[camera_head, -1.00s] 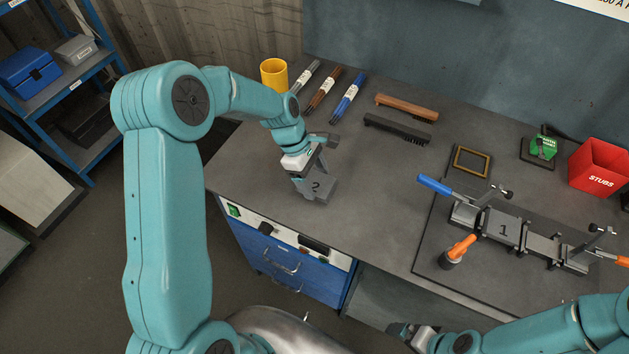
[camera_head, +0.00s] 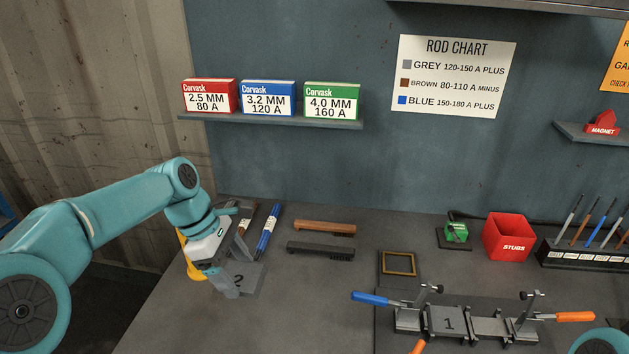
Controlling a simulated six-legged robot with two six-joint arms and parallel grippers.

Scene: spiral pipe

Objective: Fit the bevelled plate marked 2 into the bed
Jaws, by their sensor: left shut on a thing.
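The bevelled plate marked 2 (camera_head: 247,279) is grey and is at the left of the bench in the head view. My left gripper (camera_head: 226,284) is shut on it, and its fingers cover the plate's left part. I cannot tell whether the plate touches the bench top. The bed (camera_head: 489,328) is a dark metal fixture at the lower right, well to the right of my left gripper. A plate marked 1 (camera_head: 446,321) sits in its left part. The bed has a blue-handled clamp (camera_head: 373,298) at left and an orange-handled clamp (camera_head: 573,316) at right. My right gripper is out of view.
Two brushes (camera_head: 324,228) and rods (camera_head: 268,232) lie behind the plate. A yellow cup (camera_head: 191,262) is partly hidden by my left gripper. A brass-coloured frame (camera_head: 399,263), green box (camera_head: 456,232) and red STUBS bin (camera_head: 508,238) stand behind the bed. Bench between plate 2 and bed is clear.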

